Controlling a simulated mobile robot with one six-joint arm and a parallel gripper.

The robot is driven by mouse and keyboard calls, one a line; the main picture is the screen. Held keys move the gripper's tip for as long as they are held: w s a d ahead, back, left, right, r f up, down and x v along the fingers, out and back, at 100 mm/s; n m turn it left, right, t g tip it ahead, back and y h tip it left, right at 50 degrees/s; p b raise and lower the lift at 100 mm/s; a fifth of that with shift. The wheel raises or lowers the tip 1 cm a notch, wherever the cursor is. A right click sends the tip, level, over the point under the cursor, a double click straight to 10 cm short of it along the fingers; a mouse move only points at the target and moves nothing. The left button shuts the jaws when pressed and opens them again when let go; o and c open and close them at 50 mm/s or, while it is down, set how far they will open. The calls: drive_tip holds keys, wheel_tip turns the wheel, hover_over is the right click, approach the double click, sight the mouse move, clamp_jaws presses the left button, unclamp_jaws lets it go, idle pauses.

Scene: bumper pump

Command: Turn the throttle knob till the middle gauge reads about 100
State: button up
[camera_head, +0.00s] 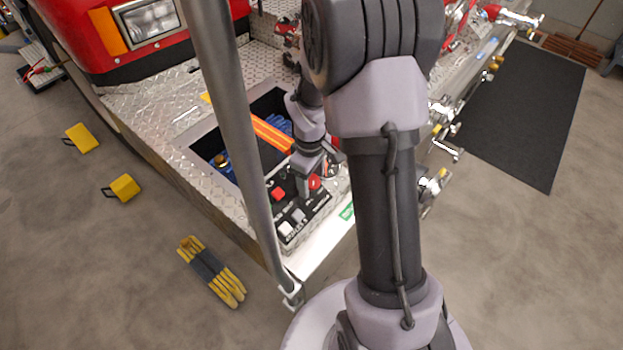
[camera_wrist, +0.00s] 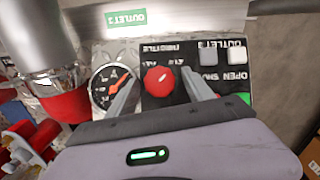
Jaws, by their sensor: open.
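The red throttle knob (camera_wrist: 158,81) with a white pointer mark sits on a dark panel, its label upside down in the wrist view. My gripper (camera_wrist: 160,77) is open, with one finger on each side of the knob. I cannot tell whether the fingers touch it. The knob also shows in the head view (camera_head: 314,182), beside my gripper (camera_head: 306,184). One round gauge (camera_wrist: 105,88) with an orange-red needle is left of the knob in the wrist view, partly covered by a finger. Its number is too small to read, and I cannot tell if it is the middle gauge.
The panel also has pale square buttons (camera_wrist: 208,56) and a green button (camera_wrist: 243,98) close to my right finger. A grey pole (camera_head: 240,130) stands left of my arm in the head view. An open compartment (camera_head: 215,150) lies behind the panel. Yellow chocks (camera_head: 124,187) lie on the floor.

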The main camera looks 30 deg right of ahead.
clamp_jaws()
drive_tip(key=shift+r, duration=0.1)
drive_tip(key=shift+d+m+y+p, duration=0.1)
drive_tip(key=shift+m+y+p, duration=0.3)
drive_tip(key=shift+m+p, duration=0.3)
drive_tip(key=shift+w+d+m+y+p, duration=0.1)
drive_tip(key=shift+m+y+p, duration=0.45)
drive_tip(key=shift+m, duration=0.65)
drive_tip(key=m+y, duration=0.1)
drive_tip(key=m, duration=0.1)
drive_tip(key=m+y, duration=0.1)
drive_tip(key=m, duration=0.1)
drive_tip(key=shift+d+y, duration=0.15)
drive_tip(key=shift+y, duration=0.1)
drive_tip(key=m, duration=0.1)
drive_tip(key=m+y, duration=0.1)
drive_tip(key=m+y+b, duration=0.1)
drive_tip(key=shift+d+f+m+t, duration=0.1)
drive_tip(key=shift+f+m+t, duration=0.2)
drive_tip(key=shift+m, duration=0.1)
drive_tip(key=m, duration=0.1)
drive_tip(key=m+t+y+b, duration=0.1)
drive_tip(key=m, duration=0.2)
drive_tip(key=shift+s+t+y, duration=0.25)
drive_tip(key=shift+t+y, duration=0.05)
drive_tip(key=shift+t, duration=0.1)
drive_tip(key=shift+m+b, duration=0.3)
drive_tip(key=shift+m, duration=0.2)
